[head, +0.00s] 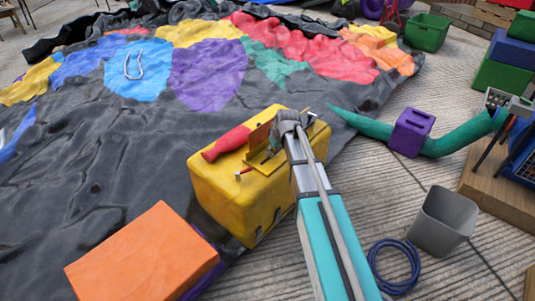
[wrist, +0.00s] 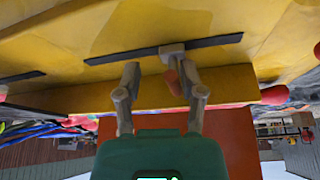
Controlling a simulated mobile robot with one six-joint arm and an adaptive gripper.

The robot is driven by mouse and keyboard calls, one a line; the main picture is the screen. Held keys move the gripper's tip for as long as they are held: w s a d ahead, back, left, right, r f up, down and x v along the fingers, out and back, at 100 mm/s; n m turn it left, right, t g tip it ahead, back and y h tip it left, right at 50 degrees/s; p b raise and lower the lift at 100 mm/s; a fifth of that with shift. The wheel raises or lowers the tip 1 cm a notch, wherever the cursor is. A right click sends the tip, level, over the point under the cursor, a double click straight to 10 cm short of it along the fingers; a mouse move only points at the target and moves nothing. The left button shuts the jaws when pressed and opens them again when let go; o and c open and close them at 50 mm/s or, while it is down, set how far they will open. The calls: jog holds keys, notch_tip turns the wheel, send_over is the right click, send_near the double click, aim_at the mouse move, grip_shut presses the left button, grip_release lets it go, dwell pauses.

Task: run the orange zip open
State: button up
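In the wrist view, a dark zip strip (wrist: 215,42) runs across a yellow surface. A grey slider (wrist: 171,49) sits on it with a small orange-red pull tab (wrist: 173,82) hanging from it. My gripper (wrist: 163,80) has its two fingers apart, one on each side of the tab. The tab is close to the right finger; I cannot tell whether they touch. A second dark strip (wrist: 22,77) shows at the left. In the head view, my arm reaches over the yellow block (head: 225,200), and my fingertips and the zip are not clearly visible.
A red-handled tool (head: 228,143) lies on the yellow block. An orange block (head: 145,258) stands at front left. The deflated castle fabric (head: 90,150) covers the left. A grey bin (head: 443,222), a blue hose coil (head: 393,267) and a purple block (head: 411,132) are on the right.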

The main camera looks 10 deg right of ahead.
aim_at(282, 148)
jog(key=w+d, duration=0.3)
jog(key=shift+w+d, duration=0.3)
jog(key=shift+d, duration=0.1)
jog(key=shift+d+r+p, duration=0.25)
jog(key=shift+r+p, duration=0.05)
jog(key=s+r+p, duration=0.5)
jog(key=r+p, duration=0.4)
jog(key=s+r+m+g+p, duration=0.1)
jog(key=s+r+p, duration=0.4)
jog(key=r+p, duration=0.5)
jog(key=s+r+m+p, duration=0.1)
jog(key=s+r+p, duration=0.4)
jog(key=r+p, duration=0.4)
jog(key=shift+r+g+h+p, duration=0.2)
jog(key=shift+g+h+p, duration=0.15)
jog(key=shift+p, duration=0.35)
jog(key=shift+d, duration=0.1)
jog(key=shift+w+d+f+n+t+b, duration=0.1)
jog(key=shift+w+f+n+t+b, duration=0.55)
jog(key=shift+w+f+b, duration=1.5)
jog(key=shift+w+f+n+t+b, duration=0.25)
jog(key=shift+w+f+n+b, duration=0.65)
jog(key=shift+f+b, duration=2.55)
jog(key=shift+w+d+f+n+t+b, duration=0.1)
jog(key=shift+w+f+n+t+b, duration=0.35)
jog(key=shift+w+f+n+b, duration=1.55)
jog(key=shift+s+f+m+b, duration=0.45)
jog(key=shift+s+m+b, duration=0.1)
jog(key=shift+m+b, duration=0.6)
jog(key=shift+f, duration=0.15)
